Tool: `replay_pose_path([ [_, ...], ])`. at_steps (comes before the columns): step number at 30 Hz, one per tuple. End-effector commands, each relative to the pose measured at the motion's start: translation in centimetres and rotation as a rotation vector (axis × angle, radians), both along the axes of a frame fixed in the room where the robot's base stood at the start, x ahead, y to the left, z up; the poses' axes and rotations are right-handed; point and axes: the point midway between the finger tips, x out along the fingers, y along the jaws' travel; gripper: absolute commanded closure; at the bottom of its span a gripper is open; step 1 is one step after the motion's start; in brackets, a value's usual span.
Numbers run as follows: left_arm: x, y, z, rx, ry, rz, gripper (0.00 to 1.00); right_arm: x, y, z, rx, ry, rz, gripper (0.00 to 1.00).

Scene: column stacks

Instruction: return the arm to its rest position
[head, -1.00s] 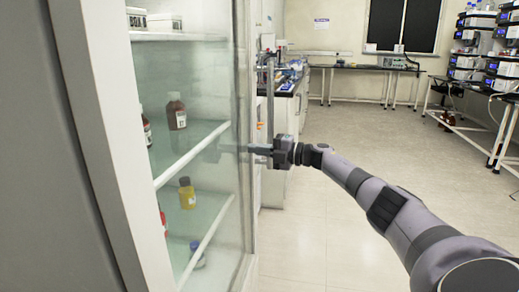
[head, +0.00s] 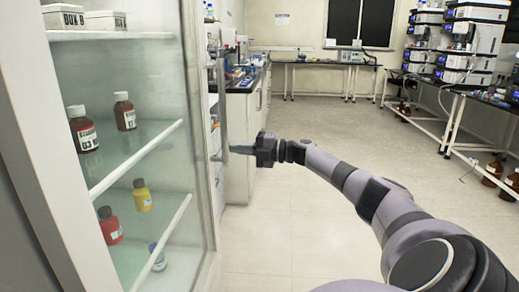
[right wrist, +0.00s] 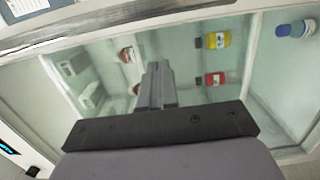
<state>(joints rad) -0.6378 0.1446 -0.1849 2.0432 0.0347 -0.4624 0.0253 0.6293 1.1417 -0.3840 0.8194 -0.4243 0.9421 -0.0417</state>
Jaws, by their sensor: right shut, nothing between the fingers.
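My right arm comes in from the lower right of the head view. Its gripper (head: 234,150) is shut and empty, and points left at the edge of the glass-fronted cabinet (head: 207,215). In the right wrist view the shut fingers (right wrist: 158,82) point toward the cabinet glass, with bottles seen behind it. I cannot tell whether the fingertips touch the cabinet's glass or handle. My left gripper is not in view.
The cabinet holds brown bottles (head: 82,128), a yellow bottle (head: 142,195), a red bottle (head: 110,225) and a blue-capped bottle (head: 157,256). A lab bench (head: 240,130) stands behind the gripper. Open floor (head: 310,215) lies beneath and beyond my right arm.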

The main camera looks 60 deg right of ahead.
Motion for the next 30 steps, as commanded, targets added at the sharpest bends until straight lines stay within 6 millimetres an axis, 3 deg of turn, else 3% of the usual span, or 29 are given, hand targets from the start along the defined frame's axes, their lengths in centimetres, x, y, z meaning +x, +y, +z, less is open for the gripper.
replay_pose_path([
  [6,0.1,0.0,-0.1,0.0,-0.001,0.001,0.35,-2.7,-1.5,-0.1,-0.002,0.005,-0.001,1.0],
  [13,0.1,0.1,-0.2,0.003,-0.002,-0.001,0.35,-4.3,-2.4,-0.1,0.0,0.003,0.0,1.0],
  [26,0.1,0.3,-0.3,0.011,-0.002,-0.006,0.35,-4.7,-2.6,-0.1,0.002,0.002,0.001,1.0],
  [30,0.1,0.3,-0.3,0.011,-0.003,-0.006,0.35,-3.7,-0.4,-3.0,0.054,0.03,0.007,1.0],
])
